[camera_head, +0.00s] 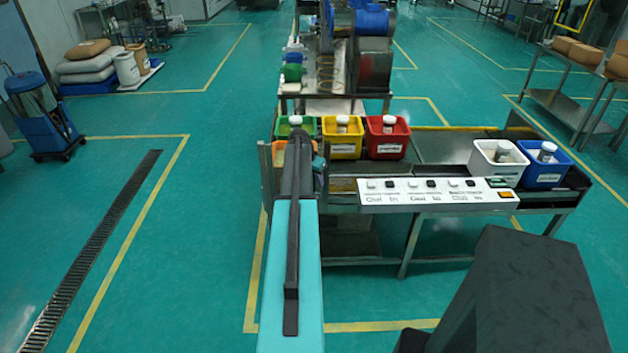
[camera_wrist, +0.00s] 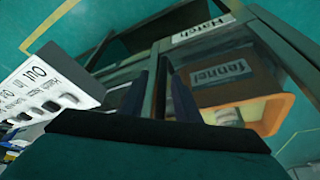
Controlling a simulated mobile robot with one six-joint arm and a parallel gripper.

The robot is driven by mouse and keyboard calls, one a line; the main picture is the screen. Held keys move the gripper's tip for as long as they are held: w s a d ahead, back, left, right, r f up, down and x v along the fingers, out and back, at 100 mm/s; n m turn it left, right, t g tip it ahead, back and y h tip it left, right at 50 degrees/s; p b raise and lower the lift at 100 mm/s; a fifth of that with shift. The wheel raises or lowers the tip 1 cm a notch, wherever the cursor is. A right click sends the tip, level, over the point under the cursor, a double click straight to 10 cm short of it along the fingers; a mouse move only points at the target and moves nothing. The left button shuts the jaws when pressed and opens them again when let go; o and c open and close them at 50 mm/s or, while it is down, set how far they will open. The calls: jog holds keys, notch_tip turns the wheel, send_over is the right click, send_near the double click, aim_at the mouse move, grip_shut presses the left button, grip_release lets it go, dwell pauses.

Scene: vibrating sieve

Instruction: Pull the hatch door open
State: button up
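In the wrist view, a panel with a white label that seems to read "Hatch" (camera_wrist: 204,30) lies at the top, beyond my fingers. Nearer is a see-through panel labelled "Tunnel" (camera_wrist: 221,69). I cannot tell for sure which panel is the hatch door, and no handle is clear. My gripper (camera_wrist: 160,88) points at the frame beside these panels. Its two dark fingers stand apart, with a dark post behind or between them; contact cannot be told. In the head view my arm reaches to the left end of the metal bench, hiding the hatch area.
An orange bin (camera_wrist: 268,108) sits beside and below the panels. A white switch panel (camera_head: 437,191) runs along the bench front, near my gripper's left in the wrist view. Yellow (camera_head: 342,147), red (camera_head: 387,148), white (camera_head: 483,172) and blue (camera_head: 541,176) bins stand on the bench.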

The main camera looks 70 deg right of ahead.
grip_shut()
